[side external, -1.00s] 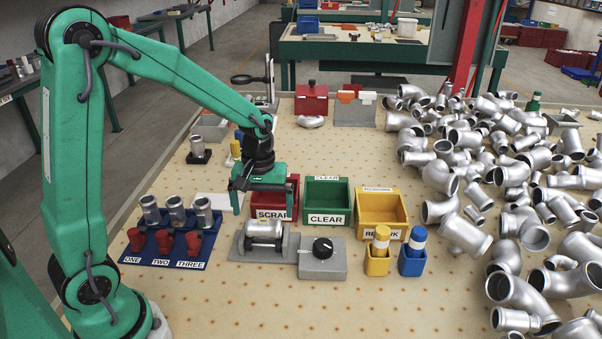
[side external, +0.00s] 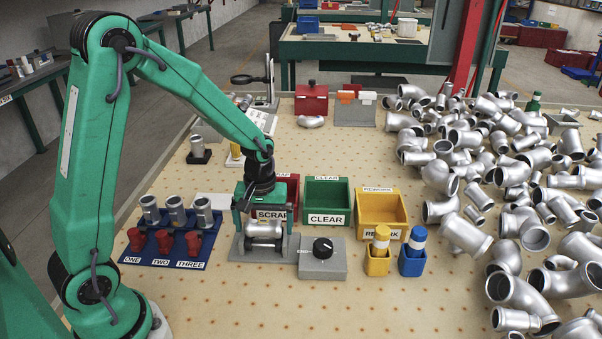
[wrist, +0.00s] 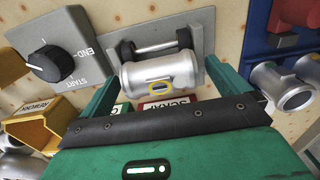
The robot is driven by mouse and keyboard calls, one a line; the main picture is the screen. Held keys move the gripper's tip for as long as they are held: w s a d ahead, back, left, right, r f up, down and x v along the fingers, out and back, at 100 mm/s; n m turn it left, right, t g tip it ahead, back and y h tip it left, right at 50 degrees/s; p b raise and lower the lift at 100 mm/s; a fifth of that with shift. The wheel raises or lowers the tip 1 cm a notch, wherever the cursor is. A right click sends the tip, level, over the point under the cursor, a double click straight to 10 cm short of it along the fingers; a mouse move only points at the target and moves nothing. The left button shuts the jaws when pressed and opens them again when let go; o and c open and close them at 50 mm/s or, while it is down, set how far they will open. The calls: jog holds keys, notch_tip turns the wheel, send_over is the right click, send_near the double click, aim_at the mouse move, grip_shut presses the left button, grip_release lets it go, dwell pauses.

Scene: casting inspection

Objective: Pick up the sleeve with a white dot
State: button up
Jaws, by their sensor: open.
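A silver sleeve (side external: 265,230) lies on its side on the rollers of a grey fixture (side external: 240,247). In the wrist view this sleeve (wrist: 178,70) has a yellow ring around a dark slot. I can see no white dot on any sleeve. My gripper (side external: 262,213) is open, pointing down just above the sleeve on the fixture. In the wrist view its jaws (wrist: 162,72) stand apart on either side of that sleeve; contact cannot be told.
A grey box with a black knob (side external: 322,247) stands right of the fixture. Red SCRAP (side external: 270,214), green CLEAR (side external: 327,218) and yellow REWORK (side external: 381,232) bins stand behind. Red plugs (side external: 164,241) sit on the blue rack (side external: 157,263). Many pipe fittings (side external: 465,240) cover the right side.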

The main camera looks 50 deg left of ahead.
aim_at(264, 220)
dwell(0.3)
jog(key=c, duration=1.3)
jog(key=shift+r, duration=0.15)
jog(key=shift+r, duration=0.45)
notch_tip(264, 220, up, 3)
jog(key=shift+r, duration=0.1)
jog(key=s+d+r, duration=0.1)
jog(key=d+r, duration=0.1)
jog(key=d, duration=0.1)
jog(key=s+d+r, duration=0.2)
jog(key=d, duration=0.2)
jog(key=s+d+r, duration=0.1)
jog(key=d+r, duration=0.1)
jog(key=d, duration=0.1)
jog(key=shift+s+d+r, duration=0.35)
jog(key=shift+s+r, duration=0.05)
